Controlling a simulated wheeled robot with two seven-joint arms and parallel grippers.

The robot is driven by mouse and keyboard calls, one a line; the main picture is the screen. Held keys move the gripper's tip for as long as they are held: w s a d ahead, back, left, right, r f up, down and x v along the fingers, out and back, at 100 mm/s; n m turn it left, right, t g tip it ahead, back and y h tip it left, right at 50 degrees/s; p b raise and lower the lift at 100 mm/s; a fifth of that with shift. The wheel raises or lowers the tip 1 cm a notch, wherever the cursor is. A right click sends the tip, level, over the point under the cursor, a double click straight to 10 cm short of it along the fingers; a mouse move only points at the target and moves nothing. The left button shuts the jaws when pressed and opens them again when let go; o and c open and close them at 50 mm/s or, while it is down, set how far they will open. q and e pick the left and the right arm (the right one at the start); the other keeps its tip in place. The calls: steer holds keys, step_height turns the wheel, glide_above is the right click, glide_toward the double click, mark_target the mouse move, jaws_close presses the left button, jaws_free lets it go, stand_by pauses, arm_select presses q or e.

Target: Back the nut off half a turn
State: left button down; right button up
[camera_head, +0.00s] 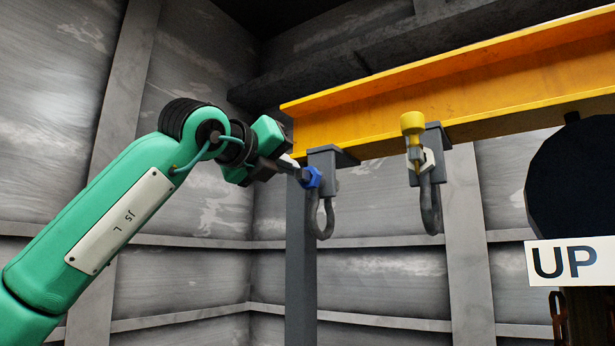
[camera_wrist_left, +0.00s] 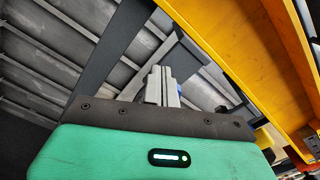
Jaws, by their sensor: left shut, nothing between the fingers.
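A blue hex nut (camera_head: 312,177) sits on the left grey bracket (camera_head: 324,160) under the yellow beam, with a shackle (camera_head: 321,218) hanging there. My left gripper (camera_head: 296,170) comes in from the left, its fingertips close beside the nut. Whether they touch it, I cannot tell. In the left wrist view its two grey fingers (camera_wrist_left: 162,86) are together with nothing between them. A pale hex nut (camera_head: 428,160) sits on the right bracket (camera_head: 434,140), with a yellow-headed piece (camera_head: 412,124) in front and another shackle (camera_head: 431,205) below. My right gripper is not in view.
The yellow beam (camera_head: 375,112) runs overhead just above the brackets and also crosses the left wrist view (camera_wrist_left: 250,60). A large dark round body (camera_head: 575,180) and an "UP" sign (camera_head: 570,262) stand at right. Grey panelled walls lie behind. The space below the left shackle is open.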

arm_select(q)
steer(key=b+v, duration=0.3)
steer(key=v, duration=0.2)
steer(key=shift+s+a, duration=0.25)
steer(key=shift+s, duration=0.1)
